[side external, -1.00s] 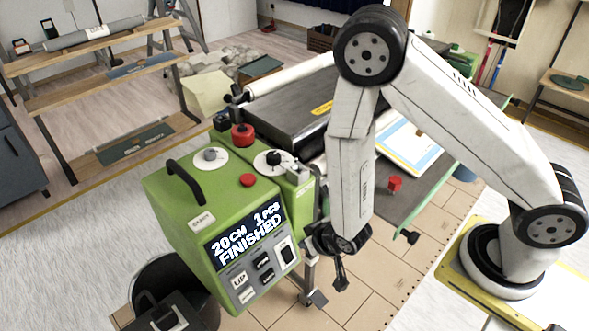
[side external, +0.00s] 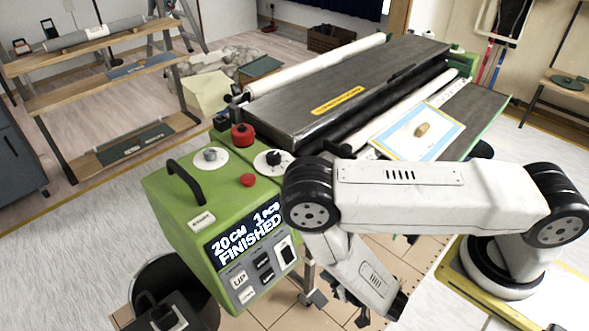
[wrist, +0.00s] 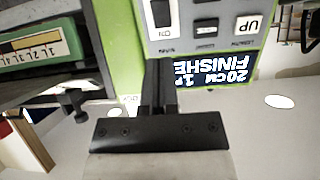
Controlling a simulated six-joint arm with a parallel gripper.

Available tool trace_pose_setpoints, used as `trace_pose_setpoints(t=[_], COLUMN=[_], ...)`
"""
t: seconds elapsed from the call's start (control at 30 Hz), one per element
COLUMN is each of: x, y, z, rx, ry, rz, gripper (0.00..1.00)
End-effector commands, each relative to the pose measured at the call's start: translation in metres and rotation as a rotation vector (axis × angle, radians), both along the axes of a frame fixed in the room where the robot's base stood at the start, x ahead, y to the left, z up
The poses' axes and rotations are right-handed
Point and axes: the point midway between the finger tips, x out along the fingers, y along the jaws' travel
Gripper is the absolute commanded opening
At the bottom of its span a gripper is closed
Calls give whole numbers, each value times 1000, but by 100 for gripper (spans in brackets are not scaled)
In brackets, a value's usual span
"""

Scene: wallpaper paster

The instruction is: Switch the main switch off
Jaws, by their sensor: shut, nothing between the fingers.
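The green control box (side external: 180,225) stands left of my arm in the side view. Its display (side external: 245,235) reads "20 CM 1 PCS FINISHED". A black rocker switch on a white plate (side external: 286,252) sits at the right end of its button panel; I take this as the main switch. In the wrist view the panel is upside down, with the switch (wrist: 161,12) at the top middle. My gripper (wrist: 158,66) is shut and empty, its fingertips overlapping the display's edge, below the switch in the picture. In the side view my gripper is mostly hidden behind my arm.
A red knob (side external: 247,180) and black handle (side external: 186,180) top the box. The pasting machine (side external: 310,95) lies behind it, with a blue-edged sheet (side external: 420,130) on its right. A black bin (side external: 160,280) stands below left.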

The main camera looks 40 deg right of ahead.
Motion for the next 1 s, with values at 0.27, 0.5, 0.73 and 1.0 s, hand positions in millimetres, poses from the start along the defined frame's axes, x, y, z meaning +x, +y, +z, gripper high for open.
trace_pose_setpoints(t=[0.27,0.5,0.73,1.0], x=[-12,-12,-12,-4], y=[-4,-4,-4,-4], z=[-4,-4,-5,-9], rx=[-17,-17,-17,-17], ry=[-51,-56,-55,-54], rz=[32,34,33,30], gripper=[0,0,0,0])
